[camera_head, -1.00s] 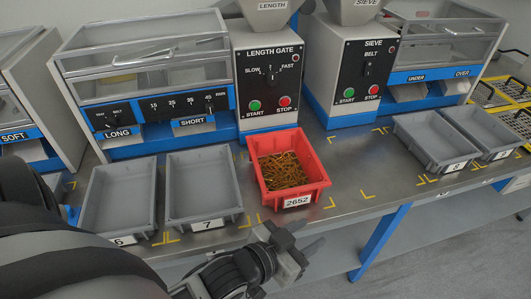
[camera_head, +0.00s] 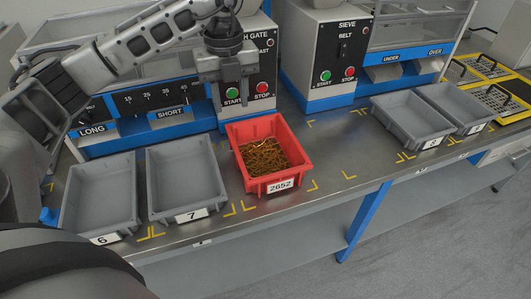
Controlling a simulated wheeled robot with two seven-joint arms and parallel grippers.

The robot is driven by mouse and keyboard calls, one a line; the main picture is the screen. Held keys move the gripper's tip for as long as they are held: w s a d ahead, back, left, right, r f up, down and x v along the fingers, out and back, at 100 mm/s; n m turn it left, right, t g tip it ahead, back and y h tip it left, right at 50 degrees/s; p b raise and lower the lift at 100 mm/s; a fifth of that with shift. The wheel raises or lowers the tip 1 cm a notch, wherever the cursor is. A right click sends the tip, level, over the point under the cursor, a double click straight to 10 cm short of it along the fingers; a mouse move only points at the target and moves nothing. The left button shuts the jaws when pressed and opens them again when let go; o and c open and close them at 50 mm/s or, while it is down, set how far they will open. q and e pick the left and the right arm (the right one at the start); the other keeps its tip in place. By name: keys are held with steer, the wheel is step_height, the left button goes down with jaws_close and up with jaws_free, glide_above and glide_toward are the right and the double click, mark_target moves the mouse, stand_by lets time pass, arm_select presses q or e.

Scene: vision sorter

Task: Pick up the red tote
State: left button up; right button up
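The red tote (camera_head: 277,183), labelled 2652, stands upright on the metal bench in front of the length gate machine. It holds many small brass-coloured pieces (camera_head: 262,157). My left arm reaches in from the upper left. My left gripper (camera_head: 230,104) points down above and behind the tote's back left corner, in front of the length gate's panel. Its two fingers look apart with nothing between them, and it does not appear to touch the tote. My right gripper is not in view.
Grey totes 6 (camera_head: 100,190) and 7 (camera_head: 185,180) stand left of the red tote. Grey totes 8 (camera_head: 408,120) and another (camera_head: 452,106) stand at the right. The sieve machine (camera_head: 325,55) is behind. Bench between the red tote and tote 8 is clear.

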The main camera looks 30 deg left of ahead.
arm_select(q)
glide_above(237, 150)
steer(key=f, duration=1)
steer(key=shift+a, duration=0.2)
steer(key=shift+d+f, duration=0.15)
steer(key=shift+f, duration=1.25)
steer(key=shift+d+f, duration=0.1)
steer(key=shift+f, duration=1.25)
steer(key=shift+c, duration=0.2)
steer(key=shift+r, duration=0.1)
jaws_close()
